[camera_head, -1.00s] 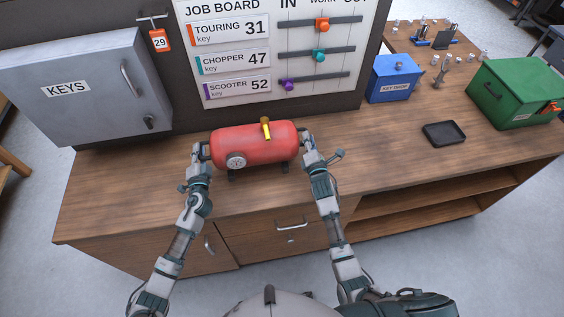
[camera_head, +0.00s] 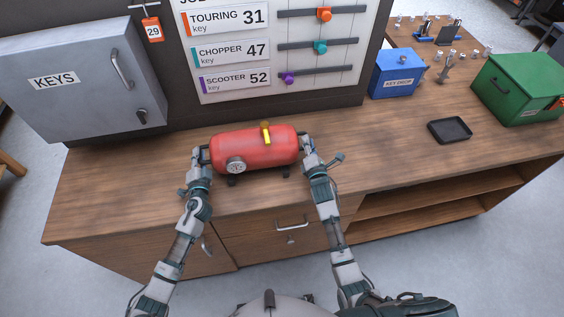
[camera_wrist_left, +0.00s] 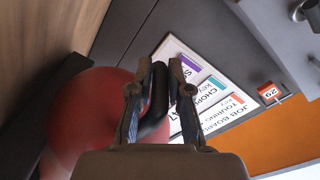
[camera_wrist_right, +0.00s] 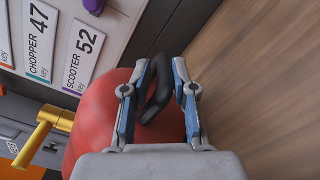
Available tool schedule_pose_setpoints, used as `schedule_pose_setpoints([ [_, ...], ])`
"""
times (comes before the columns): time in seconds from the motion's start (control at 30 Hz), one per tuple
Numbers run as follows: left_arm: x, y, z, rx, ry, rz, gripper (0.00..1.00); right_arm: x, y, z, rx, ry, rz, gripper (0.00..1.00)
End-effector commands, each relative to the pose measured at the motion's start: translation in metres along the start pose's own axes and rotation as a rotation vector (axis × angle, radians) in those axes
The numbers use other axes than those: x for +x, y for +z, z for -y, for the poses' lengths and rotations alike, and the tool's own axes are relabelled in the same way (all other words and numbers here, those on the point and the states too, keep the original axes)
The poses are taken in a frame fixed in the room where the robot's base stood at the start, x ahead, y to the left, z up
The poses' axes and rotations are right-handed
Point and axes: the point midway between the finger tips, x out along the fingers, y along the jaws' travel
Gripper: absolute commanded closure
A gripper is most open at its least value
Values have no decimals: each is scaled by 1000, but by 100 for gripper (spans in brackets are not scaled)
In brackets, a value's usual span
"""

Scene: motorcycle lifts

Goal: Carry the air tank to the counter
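The red air tank (camera_head: 255,148), with a yellow valve lever on top and a round gauge at its front left, is level over the wooden counter (camera_head: 400,165). Its dark feet are at or just above the top; I cannot tell whether they touch. My left gripper (camera_head: 203,157) is at the tank's left end, its fingers shut on a black handle, as the left wrist view shows (camera_wrist_left: 160,75). My right gripper (camera_head: 307,148) is at the right end, its fingers around the other black handle in the right wrist view (camera_wrist_right: 160,70).
Behind the tank stands the job board (camera_head: 285,50). A grey key cabinet (camera_head: 80,85) is at the left. A blue key drop box (camera_head: 397,75), a black tray (camera_head: 450,130) and a green box (camera_head: 520,88) stand at the right. The counter between tank and tray is clear.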

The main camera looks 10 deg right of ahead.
Motion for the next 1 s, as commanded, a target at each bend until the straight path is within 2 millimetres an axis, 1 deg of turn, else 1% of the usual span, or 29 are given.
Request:
schedule_pose_setpoints([
  [0.03,0,-3,1,-2,0,-4,69,0,0,-2,0,1,-1,60],
  [0.07,0,-3,2,-2,0,-4,61,0,0,-2,0,1,-1,53],
  [0.1,0,-3,2,-1,-1,-4,59,0,0,-2,1,1,-1,49],
  [0.3,1,-3,2,0,-1,-3,59,1,1,-1,3,-1,-1,49],
  [0.37,1,-3,1,0,-1,-3,43,1,1,-1,3,-1,-1,49],
  [0.4,1,-2,1,1,0,-3,33,1,1,-1,3,-1,-1,49],
  [0.47,1,-2,1,1,0,-3,18,1,1,-1,3,-2,-1,49],
  [0.5,1,-2,1,1,0,-2,16,1,1,-1,3,-2,-1,49],
  [0.77,1,-1,1,2,0,-1,16,1,0,-1,3,-2,-1,49],
  [0.83,-2,-1,0,1,1,-1,16,1,0,0,3,-2,-1,49],
  [0.93,-14,0,0,0,2,-1,16,1,0,0,3,-2,-1,49],
  [1.0,-28,0,0,1,2,-2,16,1,0,0,3,-2,-1,49],
])
